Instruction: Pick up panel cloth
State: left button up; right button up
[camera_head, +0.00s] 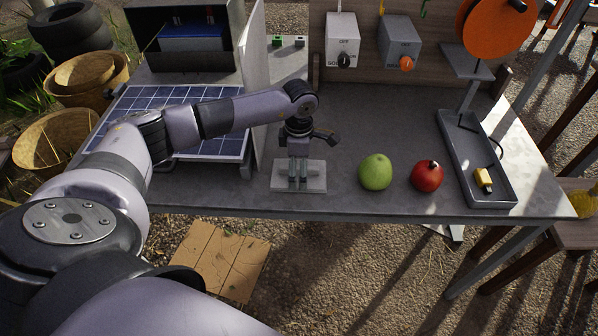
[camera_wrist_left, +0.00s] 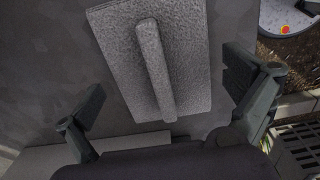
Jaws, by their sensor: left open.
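The panel cloth (camera_head: 314,184) looks like a light grey rectangular pad with a raised ridge or handle along its middle. It lies on the table near the front edge, and it also shows in the left wrist view (camera_wrist_left: 189,62). My left gripper (camera_head: 303,143) is above it, pointing down. In the left wrist view the open left gripper (camera_wrist_left: 165,95) has its two fingers wide apart, one on each side of the pad, with nothing between them held. The exact height gap is hard to tell. My right gripper is not in view.
A solar panel (camera_head: 232,146) and an open metal box (camera_head: 244,60) stand left. A green apple (camera_head: 375,172), a red fruit (camera_head: 427,176) and a grey tray (camera_head: 482,188) with a yellow block (camera_head: 483,179) are right. Two switch boxes (camera_head: 341,38) (camera_head: 398,40) hang behind.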

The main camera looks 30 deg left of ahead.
pick_arm(q)
jog(key=shift+c, duration=0.6)
jog(key=shift+s, duration=0.1)
jog(key=c, duration=2.3)
grip_shut()
